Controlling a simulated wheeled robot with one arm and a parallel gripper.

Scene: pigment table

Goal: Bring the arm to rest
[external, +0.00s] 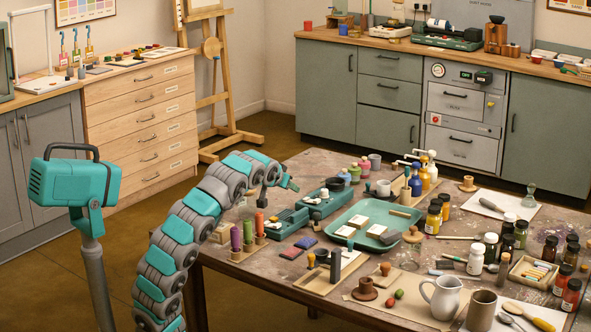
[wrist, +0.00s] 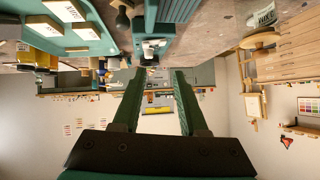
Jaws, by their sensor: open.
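My teal and grey arm (external: 180,225) curves up from the lower left and ends over the left part of the table. My gripper (external: 290,184) is small in the external view, above the teal device at the table's back left edge. In the wrist view my gripper (wrist: 157,72) shows two dark green fingers spread apart with nothing between them. The wrist view is upside down, with the table at the top and the room beyond the fingers.
The work table (external: 225,277) is crowded. A teal tray (external: 345,241) with pale blocks and a teal device (external: 325,206) lie near my gripper. Colored sticks (external: 248,231) stand in a rack below it. Open floor lies behind the table.

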